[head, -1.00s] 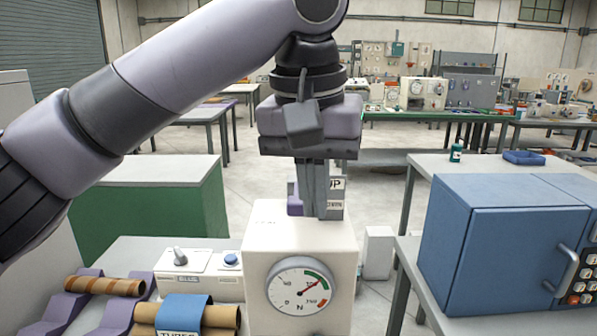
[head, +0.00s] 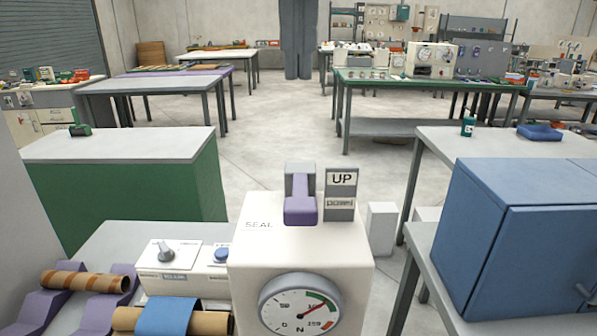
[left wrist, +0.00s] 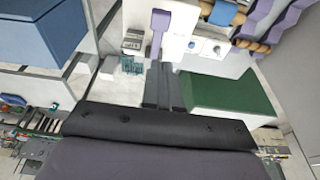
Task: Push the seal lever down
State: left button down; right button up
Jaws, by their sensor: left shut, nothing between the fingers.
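The seal lever (head: 300,211) is a purple bar on top of the cream seal housing (head: 255,262), set in front of a grey block. Its near end is low, level with the lower label of the UP/DOWN plate (head: 341,195) to its right. My left gripper (head: 298,76) hangs at the top of the head view, shut and empty, above and clear of the lever. In the left wrist view its fingers (left wrist: 160,64) are together and point toward the purple lever (left wrist: 158,30), with nothing between them. My right gripper is not in view.
A dial gauge (head: 300,303) faces front on the housing. A control box with a knob (head: 164,252) and cardboard tubes (head: 85,281) on purple cradles are left. A blue cabinet (head: 505,240) stands right, a green cabinet (head: 150,205) behind left. The air around the lever is clear.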

pick_arm(q)
jog(key=shift+f, duration=0.1)
jog(key=b, duration=0.2)
send_over(299, 201)
jog(key=f, duration=1.1)
jog(key=shift+s+f, duration=0.35)
jog(key=shift+f, duration=0.05)
jog(key=shift+s+f, duration=0.15)
jog(key=shift+f, duration=0.75)
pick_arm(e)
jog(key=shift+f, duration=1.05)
